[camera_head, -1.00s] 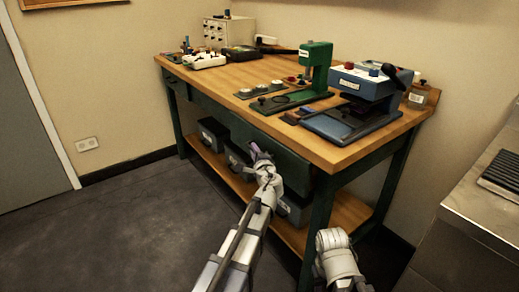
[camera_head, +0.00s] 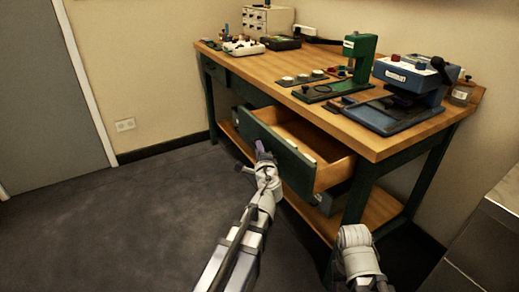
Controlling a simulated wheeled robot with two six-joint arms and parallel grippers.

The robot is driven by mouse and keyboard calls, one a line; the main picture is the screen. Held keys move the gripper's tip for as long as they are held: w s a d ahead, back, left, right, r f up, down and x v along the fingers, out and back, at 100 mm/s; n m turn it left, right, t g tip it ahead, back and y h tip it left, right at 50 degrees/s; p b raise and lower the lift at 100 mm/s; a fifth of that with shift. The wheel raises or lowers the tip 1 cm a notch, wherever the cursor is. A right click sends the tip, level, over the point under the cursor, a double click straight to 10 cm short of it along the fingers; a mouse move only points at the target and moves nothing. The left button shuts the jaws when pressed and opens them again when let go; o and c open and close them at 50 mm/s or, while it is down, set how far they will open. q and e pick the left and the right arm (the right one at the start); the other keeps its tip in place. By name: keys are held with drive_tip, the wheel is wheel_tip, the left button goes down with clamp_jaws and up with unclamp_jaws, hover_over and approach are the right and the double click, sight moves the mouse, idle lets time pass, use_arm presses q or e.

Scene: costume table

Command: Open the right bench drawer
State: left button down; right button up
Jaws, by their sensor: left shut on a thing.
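The right bench drawer (camera_head: 284,150) has a dark green front and a pale wooden inside. It is pulled well out from under the wooden bench top (camera_head: 268,72), and its inside looks empty. My left gripper (camera_head: 260,154) is at the drawer front, shut on the drawer's handle; the gripper hides the handle. Of my right arm, only a pale rounded part (camera_head: 358,250) shows at the lower right; its gripper is not in view.
A green press (camera_head: 362,56) and a blue machine (camera_head: 408,80) stand on the bench top. Dark bins sit on the lower shelf (camera_head: 380,207). A grey counter (camera_head: 490,240) is at the right. The floor (camera_head: 120,220) at the left is clear.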

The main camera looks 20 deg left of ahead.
use_arm(q)
drive_tip(key=c, duration=0.9)
unclamp_jaws()
drive_tip(key=shift+s, duration=0.1)
